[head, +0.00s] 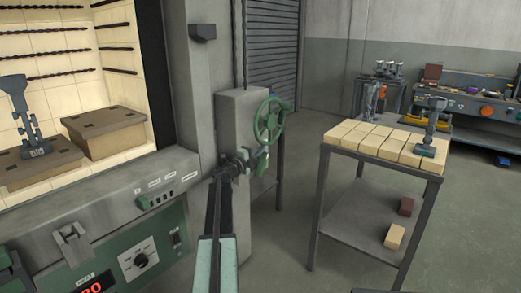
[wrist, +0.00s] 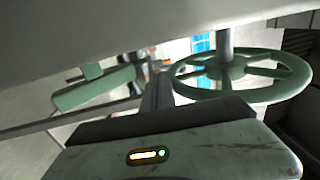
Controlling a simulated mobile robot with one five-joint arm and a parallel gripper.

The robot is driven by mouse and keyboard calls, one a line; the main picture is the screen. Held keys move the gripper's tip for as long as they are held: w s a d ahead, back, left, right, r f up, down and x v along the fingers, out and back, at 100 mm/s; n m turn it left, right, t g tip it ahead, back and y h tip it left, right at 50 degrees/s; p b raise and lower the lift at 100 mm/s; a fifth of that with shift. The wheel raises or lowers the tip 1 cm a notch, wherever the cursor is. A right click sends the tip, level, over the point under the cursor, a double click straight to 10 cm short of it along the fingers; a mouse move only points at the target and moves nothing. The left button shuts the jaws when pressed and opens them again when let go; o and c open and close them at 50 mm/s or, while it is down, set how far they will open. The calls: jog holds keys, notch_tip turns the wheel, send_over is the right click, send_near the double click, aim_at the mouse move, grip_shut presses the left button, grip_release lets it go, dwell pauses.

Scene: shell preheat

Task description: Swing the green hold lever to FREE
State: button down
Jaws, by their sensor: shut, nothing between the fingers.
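The green hold lever (head: 261,160) shows in the head view on the side of the grey post, just below the green handwheel. In the wrist view a green bar that looks like the lever's grip (wrist: 95,90) lies left of my fingers. My gripper (head: 238,160) is shut and empty, close beside the lever; its fingers also show in the wrist view (wrist: 155,92). In the wrist view a gap shows between the fingers and the green bar. Contact elsewhere is hidden by the arm. I cannot read any FREE mark.
The green handwheel (head: 269,120) is just above the lever and right of my fingers in the wrist view. The kiln (head: 95,200) with its open chamber stands left. A trolley (head: 378,160) with pale blocks stands right. Floor between post and trolley is clear.

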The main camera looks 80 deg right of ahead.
jog(key=s+a+r+p, duration=0.1)
jog(key=s+a, duration=0.1)
jog(key=a, duration=1.2)
jog(key=shift+s, duration=0.2)
